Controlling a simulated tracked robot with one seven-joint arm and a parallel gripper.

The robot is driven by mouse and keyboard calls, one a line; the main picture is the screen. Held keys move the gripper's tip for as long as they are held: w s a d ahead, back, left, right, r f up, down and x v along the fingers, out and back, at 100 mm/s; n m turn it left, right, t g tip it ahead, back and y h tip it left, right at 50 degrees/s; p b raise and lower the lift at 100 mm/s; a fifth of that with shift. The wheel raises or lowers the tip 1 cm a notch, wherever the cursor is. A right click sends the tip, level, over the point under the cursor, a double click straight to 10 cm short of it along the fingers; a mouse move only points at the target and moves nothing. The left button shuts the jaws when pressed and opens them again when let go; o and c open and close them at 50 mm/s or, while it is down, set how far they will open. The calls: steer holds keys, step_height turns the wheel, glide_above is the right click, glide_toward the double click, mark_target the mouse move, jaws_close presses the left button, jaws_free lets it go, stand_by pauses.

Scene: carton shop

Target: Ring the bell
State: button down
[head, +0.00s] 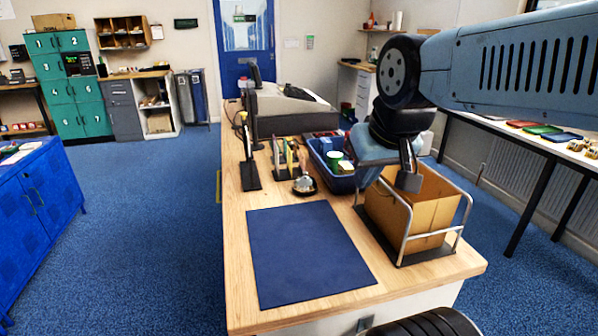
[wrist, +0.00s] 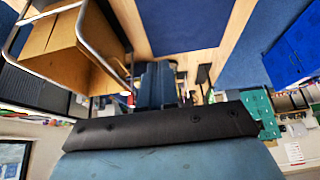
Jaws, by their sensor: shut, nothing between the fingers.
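The bell (head: 304,184), a small silver dome on a dark base, stands on the wooden counter (head: 236,240) in the head view. It is just beyond the blue mat (head: 305,255) and left of the blue tray. My gripper (head: 408,182) is shut and empty. I cannot make out the bell in the wrist view.
The carton (head: 432,205) stands in a metal-railed rack at the counter's right edge; it also shows in the wrist view (wrist: 70,45). A blue tray (head: 345,183) of goods lies between bell and carton. Upright dark stands (head: 249,165) and a till (head: 290,112) are behind. The mat is bare.

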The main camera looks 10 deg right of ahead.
steer(key=w+a+y, duration=0.3)
steer(key=w+y, duration=0.1)
steer(key=w, duration=1.5)
steer(key=w+d+f+m+t, duration=0.1)
steer(key=w+f, duration=0.1)
steer(key=w, duration=0.6)
steer(key=w+d+f+y, duration=0.1)
steer(key=w+d+f, duration=0.1)
steer(key=w, duration=0.7)
steer(key=shift+w+d+f+m+t, duration=0.15)
steer(key=shift+d+f+m+t, duration=0.2)
steer(key=shift+f, duration=0.5)
steer(key=shift+a, duration=0.1)
steer(key=shift+f, duration=4.35)
steer(key=shift+f, duration=0.85)
steer(key=shift+r, duration=0.95)
